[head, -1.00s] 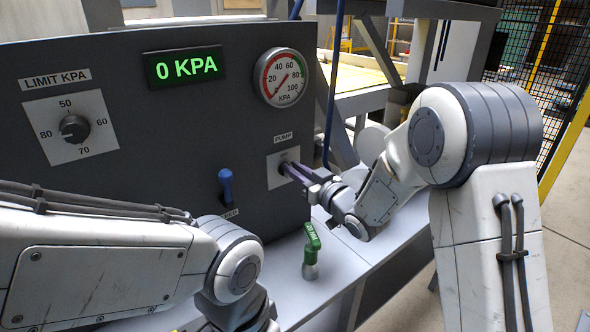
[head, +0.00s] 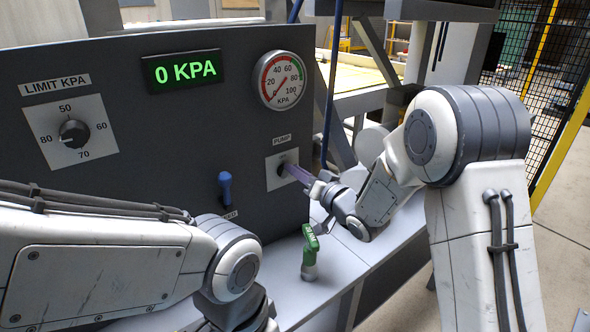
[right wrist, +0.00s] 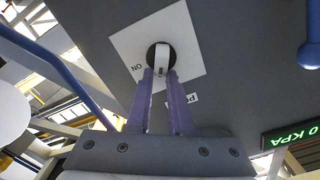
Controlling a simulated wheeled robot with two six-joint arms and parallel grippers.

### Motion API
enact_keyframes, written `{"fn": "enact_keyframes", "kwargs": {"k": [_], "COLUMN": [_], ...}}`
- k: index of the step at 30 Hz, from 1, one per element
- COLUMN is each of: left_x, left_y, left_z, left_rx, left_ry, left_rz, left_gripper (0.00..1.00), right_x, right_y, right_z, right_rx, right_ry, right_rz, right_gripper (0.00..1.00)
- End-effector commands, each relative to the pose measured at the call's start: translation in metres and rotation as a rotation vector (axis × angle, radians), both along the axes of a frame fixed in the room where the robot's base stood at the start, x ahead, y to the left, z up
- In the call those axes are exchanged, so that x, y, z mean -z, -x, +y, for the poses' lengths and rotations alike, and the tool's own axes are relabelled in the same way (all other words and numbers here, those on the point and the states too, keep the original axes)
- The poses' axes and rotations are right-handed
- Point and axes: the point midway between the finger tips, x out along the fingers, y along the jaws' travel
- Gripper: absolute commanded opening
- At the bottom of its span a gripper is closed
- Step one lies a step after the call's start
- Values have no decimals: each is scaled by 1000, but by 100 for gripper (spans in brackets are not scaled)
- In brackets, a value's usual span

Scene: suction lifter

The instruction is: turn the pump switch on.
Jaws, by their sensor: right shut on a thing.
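The pump switch is a dark round knob with a light bar across it, on a white square plate (head: 271,176) under a PUMP label at the right of the dark panel. In the right wrist view the switch (right wrist: 162,57) shows with its plate marked ON, upside down. My right gripper (head: 287,169) reaches it from the right. Its two purple fingers (right wrist: 162,74) are shut on the switch's bar, one on each side. The fingers partly cover the plate. My left arm crosses the lower left of the head view, and its gripper is out of view.
The green display (head: 182,69) reads 0 KPA, and the round gauge (head: 282,79) needle points low left. A blue hose (head: 331,100) runs right of the panel.

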Motion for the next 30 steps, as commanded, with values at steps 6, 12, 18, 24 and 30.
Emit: {"fn": "enact_keyframes", "kwargs": {"k": [6,12,18,24,30], "left_x": [-8,-14,-21,-28,-34], "left_y": [0,0,0,0,0], "left_z": [0,0,0,0,0], "left_rx": [0,0,0,0,0], "left_ry": [0,0,0,0,0], "left_rz": [0,0,0,0,0], "left_gripper": [50,50,50,50,50], "right_x": [1,4,7,10,13], "right_y": [-2,-3,-4,-5,-5], "right_z": [-3,-5,-7,-8,-8], "right_rx": [0,1,1,2,3], "right_ry": [-166,-321,-474,-619,-736], "right_rz": [124,236,347,451,537], "right_gripper": [0,0,0,0,0]}}
